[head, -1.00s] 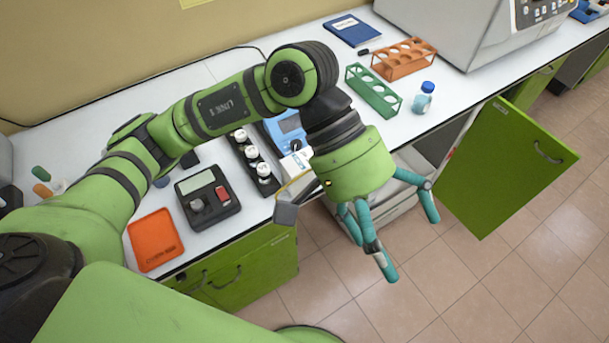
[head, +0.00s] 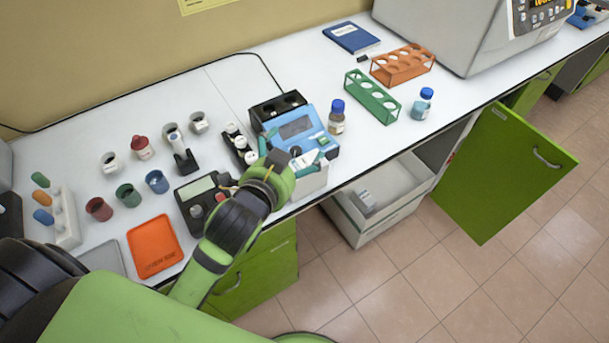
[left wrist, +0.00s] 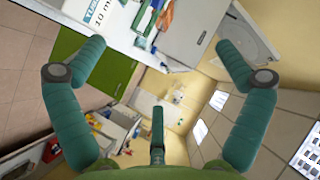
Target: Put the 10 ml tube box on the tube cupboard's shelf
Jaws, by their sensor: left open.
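The 10 ml tube box (head: 314,183) is white and stands at the bench's front edge, partly hidden by my left gripper. Its label, reading "10 m", shows at the top of the left wrist view (left wrist: 101,14). My left gripper (head: 296,160) is over the box in the head view, with its teal fingers spread. In the left wrist view its fingers (left wrist: 157,80) are wide apart with nothing between them. The cupboard under the bench has its green door (head: 505,172) open. A white shelf or tray (head: 398,212) sticks out there, holding a small grey-white item (head: 364,201). My right gripper is not in view.
A blue instrument (head: 300,128) stands right behind the box. A brown bottle (head: 337,117), a blue-capped bottle (head: 422,103), a green rack (head: 373,97) and an orange rack (head: 403,64) are to its right. The floor before the cupboard is free.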

